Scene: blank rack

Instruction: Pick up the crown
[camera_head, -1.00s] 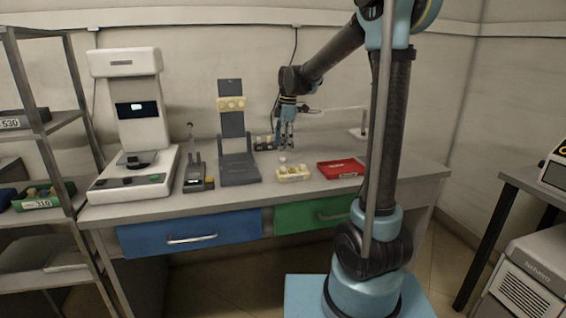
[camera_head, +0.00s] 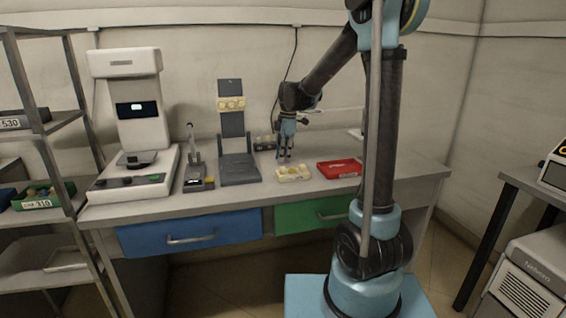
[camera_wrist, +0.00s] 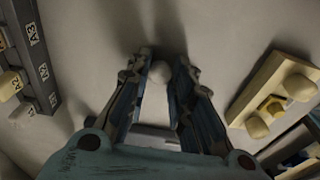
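The crown is a small rounded white piece (camera_wrist: 160,72) on the tabletop, seen between the fingertips in the wrist view. In the head view I cannot make it out behind the fingers. My gripper (camera_head: 285,157) points down at the bench, with its tips low near the surface. In the wrist view my gripper (camera_wrist: 163,78) has its two fingers apart, one on each side of the crown. I cannot tell whether either finger touches it.
A yellow block with tooth shapes (camera_head: 293,174) lies close by, also in the wrist view (camera_wrist: 258,88). A dark labelled rack (camera_wrist: 38,62) is on the other side. A red tray (camera_head: 340,169) and a grey stand (camera_head: 240,168) flank the area.

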